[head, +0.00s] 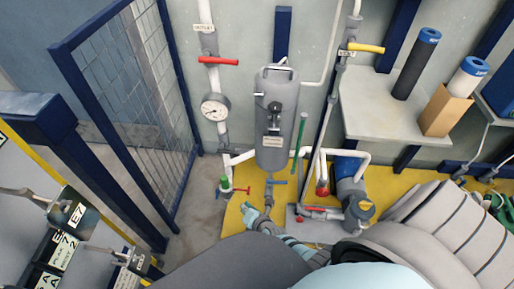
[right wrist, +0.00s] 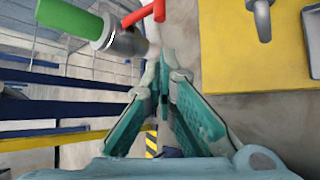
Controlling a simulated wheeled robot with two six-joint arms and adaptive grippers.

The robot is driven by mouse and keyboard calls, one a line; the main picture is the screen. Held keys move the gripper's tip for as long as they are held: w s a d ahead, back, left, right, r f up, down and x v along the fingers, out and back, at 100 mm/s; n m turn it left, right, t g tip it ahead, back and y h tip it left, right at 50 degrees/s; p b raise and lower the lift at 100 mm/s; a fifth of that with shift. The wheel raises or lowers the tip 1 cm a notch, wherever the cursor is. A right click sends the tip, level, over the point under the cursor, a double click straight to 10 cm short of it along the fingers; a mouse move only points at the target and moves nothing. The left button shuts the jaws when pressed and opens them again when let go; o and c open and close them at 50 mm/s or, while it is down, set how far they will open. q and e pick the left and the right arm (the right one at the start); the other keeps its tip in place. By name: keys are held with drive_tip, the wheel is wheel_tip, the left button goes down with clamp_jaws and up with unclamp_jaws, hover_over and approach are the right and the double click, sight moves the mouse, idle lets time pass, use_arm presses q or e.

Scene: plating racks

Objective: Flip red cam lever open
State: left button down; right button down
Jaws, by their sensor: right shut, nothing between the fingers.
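A small pipe fitting with a green cylinder (head: 225,184) stands low at the left edge of the yellow floor area, and a red lever (head: 242,190) sticks out to its right. In the right wrist view the green cylinder (right wrist: 68,18) and its metal collar (right wrist: 126,42) lie at the upper left, with a red lever (right wrist: 142,14) on the collar. My right gripper (head: 247,208) is just below and right of the red lever in the head view. Its teal fingers (right wrist: 165,62) are shut and empty, apart from the lever in the wrist view. My left gripper is out of view.
A grey cylindrical tank (head: 277,125) on the wall stands above my right gripper. A pressure gauge (head: 214,107) and a red handle (head: 219,61) are on the pipe to its left. A blue-framed mesh gate (head: 125,110) stands left.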

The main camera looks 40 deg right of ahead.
drive_tip(key=s, duration=0.9)
drive_tip(key=shift+s+a, duration=0.4)
